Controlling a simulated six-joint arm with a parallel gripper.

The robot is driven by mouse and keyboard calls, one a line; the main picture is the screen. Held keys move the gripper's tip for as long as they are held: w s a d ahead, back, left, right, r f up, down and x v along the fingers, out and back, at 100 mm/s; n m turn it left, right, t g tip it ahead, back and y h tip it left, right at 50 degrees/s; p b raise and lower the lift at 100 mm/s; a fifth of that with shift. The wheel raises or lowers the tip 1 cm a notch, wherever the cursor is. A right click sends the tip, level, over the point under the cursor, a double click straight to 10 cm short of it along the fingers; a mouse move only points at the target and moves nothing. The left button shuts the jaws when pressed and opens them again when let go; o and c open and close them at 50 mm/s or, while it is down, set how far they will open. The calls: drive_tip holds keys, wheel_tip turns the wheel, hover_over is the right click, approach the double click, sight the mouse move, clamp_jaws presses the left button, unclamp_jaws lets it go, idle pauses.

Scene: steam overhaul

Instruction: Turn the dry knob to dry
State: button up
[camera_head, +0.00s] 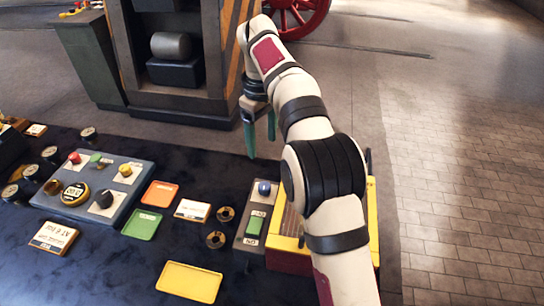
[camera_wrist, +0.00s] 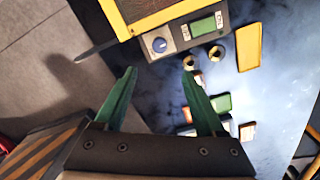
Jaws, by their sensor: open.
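A grey panel (camera_head: 252,230) holds a small blue knob (camera_head: 264,188) and a green window with a lettered tag below it. The panel adjoins a yellow-edged box (camera_head: 373,225) and also shows in the wrist view, with the blue knob (camera_wrist: 159,45) marked by a pale pointer line. A blue-grey box (camera_head: 130,190) at left carries a black knob (camera_head: 104,199). I cannot read which knob is labelled dry. My gripper (camera_head: 260,135) is open and empty, fingers down, beyond the grey panel. In the wrist view, my gripper (camera_wrist: 159,73) is apart from the blue knob.
Orange (camera_head: 160,193), green (camera_head: 142,224) and yellow (camera_head: 189,281) trays lie on the dark cloth, near two brass rings (camera_head: 215,239). A dark cabinet (camera_head: 220,70) stands behind.

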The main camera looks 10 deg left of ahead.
sight(264, 185)
wheel_tip(264, 185, down, 16)
drive_tip(key=shift+r, duration=0.2)
drive_tip(key=shift+c, duration=0.2)
clamp_jaws()
